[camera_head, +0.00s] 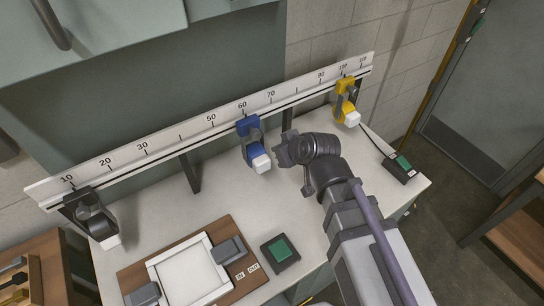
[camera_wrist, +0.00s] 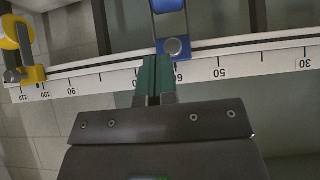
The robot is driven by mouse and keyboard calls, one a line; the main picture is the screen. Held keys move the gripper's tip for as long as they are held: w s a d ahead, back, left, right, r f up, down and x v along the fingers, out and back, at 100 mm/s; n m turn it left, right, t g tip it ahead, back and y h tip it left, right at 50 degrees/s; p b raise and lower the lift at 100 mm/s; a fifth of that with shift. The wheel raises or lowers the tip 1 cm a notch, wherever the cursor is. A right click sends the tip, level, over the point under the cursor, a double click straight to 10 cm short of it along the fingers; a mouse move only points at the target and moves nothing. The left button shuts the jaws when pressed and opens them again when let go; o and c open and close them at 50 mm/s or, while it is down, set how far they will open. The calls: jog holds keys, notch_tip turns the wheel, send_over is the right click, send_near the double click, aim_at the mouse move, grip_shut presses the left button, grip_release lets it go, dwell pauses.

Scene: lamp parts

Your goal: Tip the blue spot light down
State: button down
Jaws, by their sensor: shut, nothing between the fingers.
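The blue spot light (camera_head: 248,127) hangs on the numbered rail near the 60 mark, with its white-ended lamp head (camera_head: 261,163) tilted down and toward the front. In the wrist view its blue bracket (camera_wrist: 172,22) is at the top centre, with a grey round knob on it. My gripper (camera_head: 283,158) is just right of the lamp head in the head view, and its fingers are together and empty. In the wrist view the green fingertips (camera_wrist: 156,66) are close below the blue bracket; I cannot tell whether they touch it.
The numbered rail (camera_head: 180,144) runs along the back of the white bench. A yellow spot light (camera_head: 346,88) is to the right and a black one (camera_head: 92,214) to the far left. A framed tray (camera_head: 190,270) and a green-button box (camera_head: 280,250) lie in front.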

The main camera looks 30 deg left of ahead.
jog(key=b, duration=0.8)
send_over(268, 161)
notch_tip(268, 161, down, 8)
jog(key=f+b, duration=0.2)
jog(key=d+f+b, duration=0.1)
jog(key=shift+s+d+f, duration=0.1)
jog(key=shift+s, duration=0.25)
jog(key=shift+d+f+y+b, duration=0.1)
jog(key=shift+f+y+b, duration=0.15)
jog(key=shift+b, duration=0.35)
jog(key=shift+s+d+f+b, duration=0.1)
jog(key=shift+f+b, duration=0.05)
jog(key=shift+b, duration=0.25)
